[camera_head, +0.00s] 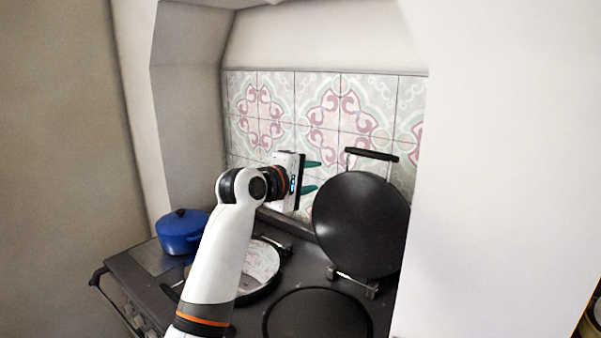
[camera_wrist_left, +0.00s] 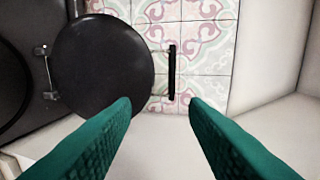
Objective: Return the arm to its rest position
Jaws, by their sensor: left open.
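My left arm (camera_head: 219,262) reaches up over the stove from the bottom of the head view. My left gripper (camera_head: 313,176) is open and empty, its two green fingers pointing right in front of the tiled wall. In the left wrist view the green fingers (camera_wrist_left: 160,103) are spread wide with nothing between them. A raised round black lid (camera_head: 361,224) stands tilted just right of the fingers; its bar handle (camera_head: 371,154) is at its top. The lid also shows in the left wrist view (camera_wrist_left: 103,65). My right gripper is in neither view.
A blue pot (camera_head: 181,231) sits at the stove's left. A second lid (camera_head: 256,271), shiny and partly hidden by my arm, lies lower, near a dark round hotplate (camera_head: 318,315). A white wall (camera_head: 500,170) closes the right side; the tiled wall (camera_head: 320,105) is behind.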

